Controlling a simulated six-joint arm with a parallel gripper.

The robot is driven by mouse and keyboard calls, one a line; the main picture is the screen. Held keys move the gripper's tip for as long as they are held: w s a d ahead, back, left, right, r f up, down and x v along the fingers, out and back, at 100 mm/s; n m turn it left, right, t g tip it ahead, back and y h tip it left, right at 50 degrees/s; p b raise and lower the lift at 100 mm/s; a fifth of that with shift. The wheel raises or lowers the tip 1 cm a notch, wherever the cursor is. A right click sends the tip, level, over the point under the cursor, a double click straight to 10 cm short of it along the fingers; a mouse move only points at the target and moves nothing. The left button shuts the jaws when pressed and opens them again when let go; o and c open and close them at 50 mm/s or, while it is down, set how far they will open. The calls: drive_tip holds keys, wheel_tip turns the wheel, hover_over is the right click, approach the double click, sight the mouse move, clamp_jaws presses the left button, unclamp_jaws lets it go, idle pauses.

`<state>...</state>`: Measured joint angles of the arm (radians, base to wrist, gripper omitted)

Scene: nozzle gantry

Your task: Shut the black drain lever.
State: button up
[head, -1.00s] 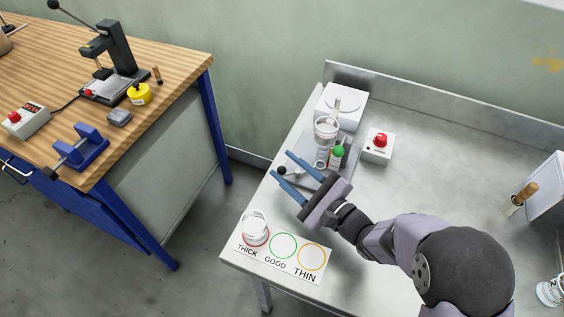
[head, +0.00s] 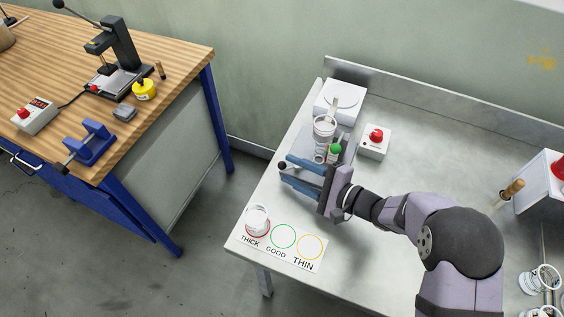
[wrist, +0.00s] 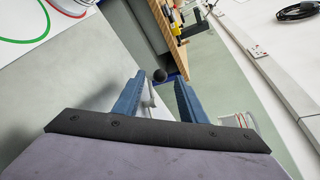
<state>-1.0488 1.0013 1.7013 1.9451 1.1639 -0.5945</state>
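The black drain lever shows as a black ball knob (head: 282,166) at the left of the small nozzle stand on the steel bench. In the wrist view its knob (wrist: 160,75) and thin pale rod stand between my two blue fingers. My gripper (head: 287,169) is open, with one finger on each side of the lever. I cannot tell whether a finger touches it. The fingers and palm partly hide the lever's rod and pivot in the head view. The clear cup (head: 324,127) of the stand is above, beside a green knob (head: 336,149).
A beaker (head: 256,220) stands on the THICK ring of a white card (head: 296,256). A white box with a red button (head: 375,142) is right of the stand. A white scale (head: 341,97) is behind. The bench's right middle is clear.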

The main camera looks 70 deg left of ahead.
sight(282, 162)
drive_tip(key=shift+p+x, duration=0.55)
drive_tip(key=shift+x, duration=1.6)
drive_tip(key=c, duration=0.7)
drive_tip(key=shift+a+r, duration=0.1)
drive_tip(key=shift+r, duration=0.05)
drive_tip(key=shift+c, duration=0.9)
